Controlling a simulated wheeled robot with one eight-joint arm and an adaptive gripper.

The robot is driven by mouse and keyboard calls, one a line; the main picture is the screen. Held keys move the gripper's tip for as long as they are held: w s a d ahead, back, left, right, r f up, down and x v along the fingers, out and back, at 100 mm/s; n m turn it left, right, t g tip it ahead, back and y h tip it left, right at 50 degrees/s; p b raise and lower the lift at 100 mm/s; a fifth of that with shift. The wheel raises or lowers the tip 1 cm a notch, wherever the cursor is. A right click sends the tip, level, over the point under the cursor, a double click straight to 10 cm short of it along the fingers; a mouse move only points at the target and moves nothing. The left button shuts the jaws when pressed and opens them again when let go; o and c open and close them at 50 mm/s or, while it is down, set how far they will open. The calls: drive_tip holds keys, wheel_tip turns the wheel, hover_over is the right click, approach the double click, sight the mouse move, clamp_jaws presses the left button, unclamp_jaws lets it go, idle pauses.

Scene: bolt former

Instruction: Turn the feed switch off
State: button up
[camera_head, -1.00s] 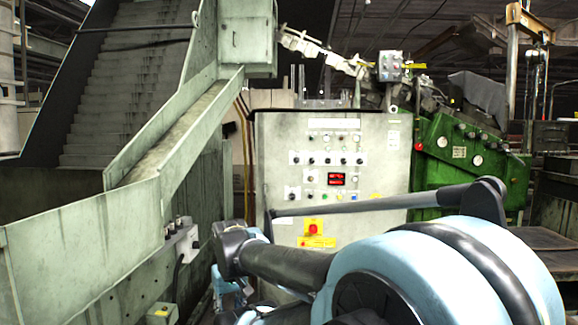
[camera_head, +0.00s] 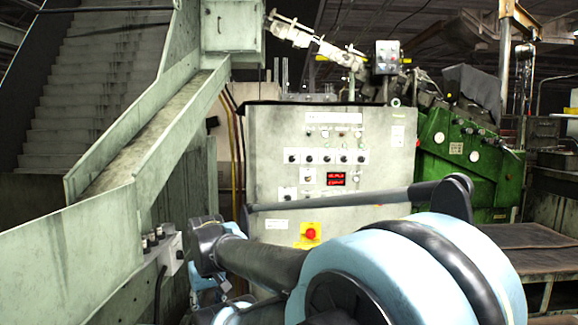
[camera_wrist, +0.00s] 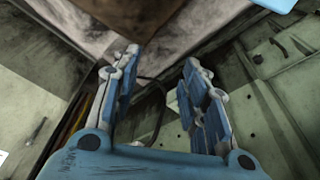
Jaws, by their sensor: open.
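A pale grey control panel (camera_head: 262,160) stands in the middle of the head view. It carries a row of dark knobs (camera_head: 326,157), a red digital display and a red button on a yellow plate (camera_head: 310,234). I cannot tell which control is the feed switch; no label is readable. My arm covers the panel's lower right in the head view.
A conveyor with a sloping chute (camera_head: 150,130) fills the left side. A green machine (camera_head: 468,150) with gauges is at right, near a dark flat platform (camera_head: 500,236). Greenish metal surfaces (camera_wrist: 275,110) lie close around my gripper in the wrist view.

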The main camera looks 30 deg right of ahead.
drive_tip(key=w+d+r+m+t+h, duration=0.1)
drive_tip(key=w+d+r+m+t, duration=0.2)
drive_tip(key=w, duration=0.4)
drive_tip(key=w+d+r+t+h, duration=0.1)
drive_tip(key=w+d+r+t, duration=0.15)
drive_tip(key=w+d, duration=0.4)
drive_tip(key=m+t+h, duration=0.4)
drive_tip(key=t+h, duration=0.7)
approach(292, 160)
drive_tip(key=x, duration=0.8)
drive_tip(key=shift+w+d, duration=0.15)
drive_tip(key=shift+w, duration=0.15)
drive_tip(key=c, duration=1.1)
